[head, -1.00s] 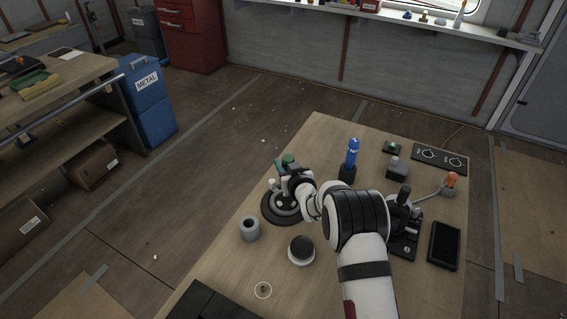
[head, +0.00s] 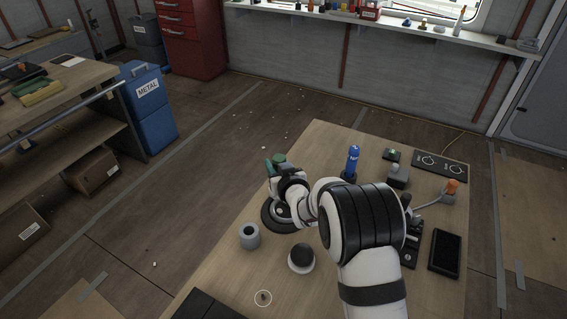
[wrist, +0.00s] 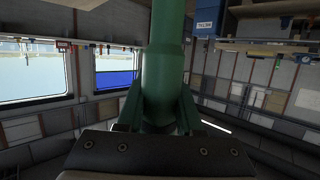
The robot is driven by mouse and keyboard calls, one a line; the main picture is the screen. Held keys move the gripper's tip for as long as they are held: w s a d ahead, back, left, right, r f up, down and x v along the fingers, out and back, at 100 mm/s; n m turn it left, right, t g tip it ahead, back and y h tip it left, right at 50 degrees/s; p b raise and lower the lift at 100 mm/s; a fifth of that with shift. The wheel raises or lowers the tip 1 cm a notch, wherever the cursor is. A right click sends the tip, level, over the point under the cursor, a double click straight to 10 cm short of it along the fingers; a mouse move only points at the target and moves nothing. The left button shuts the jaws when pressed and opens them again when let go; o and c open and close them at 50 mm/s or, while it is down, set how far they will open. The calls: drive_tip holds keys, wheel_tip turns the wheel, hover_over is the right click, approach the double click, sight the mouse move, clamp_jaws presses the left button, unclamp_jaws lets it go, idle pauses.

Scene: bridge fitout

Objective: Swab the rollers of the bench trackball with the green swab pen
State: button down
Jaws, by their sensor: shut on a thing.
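My gripper (head: 277,176) is shut on the green swab pen (head: 269,167), above the far side of a round black base with a grey ring (head: 272,217). This base looks like the bench trackball; my arm covers part of it, and I cannot make out its rollers. In the wrist view the green pen (wrist: 163,75) stands upright between the two fingers and runs out of the top of the picture. Its tip is not visible, so I cannot tell whether it touches anything.
A grey hollow cup (head: 249,238) and a black dome on a white ring (head: 301,257) stand nearby on the bench. A blue pen (head: 353,160) stands upright beyond my arm. A lever unit (head: 411,240) and black tablet (head: 446,250) lie to the right.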

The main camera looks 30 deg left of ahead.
drive_tip(key=shift+s, duration=0.1)
drive_tip(key=shift+f, duration=2.75)
drive_tip(key=shift+f, duration=0.2)
drive_tip(key=shift+s+d, duration=0.1)
drive_tip(key=shift+d, duration=0.1)
drive_tip(key=shift+w+a, duration=0.25)
drive_tip(key=shift+a, duration=0.2)
drive_tip(key=shift+s+d, duration=0.1)
drive_tip(key=shift+d, duration=0.1)
